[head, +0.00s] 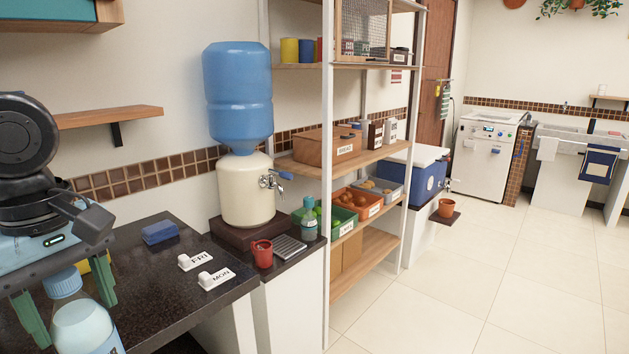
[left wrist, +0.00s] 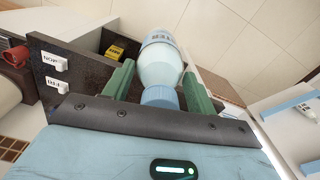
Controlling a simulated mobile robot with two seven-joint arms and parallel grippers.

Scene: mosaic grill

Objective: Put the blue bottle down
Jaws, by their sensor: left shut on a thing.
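The blue bottle (head: 84,326) is pale blue with a darker blue cap. In the head view it is at the lower left, in front of the black counter (head: 150,290). My left gripper (head: 72,318) is shut on it, with one green finger on each side. The left wrist view shows the bottle (left wrist: 162,66) between the green fingers of the gripper (left wrist: 158,75), its cap end towards my palm. I cannot tell whether its base touches a surface. My right gripper is not in view.
Beyond are a red mug (head: 262,254), a teal bottle (head: 309,222) and a water dispenser (head: 245,190). Bare counter shows around the tags.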

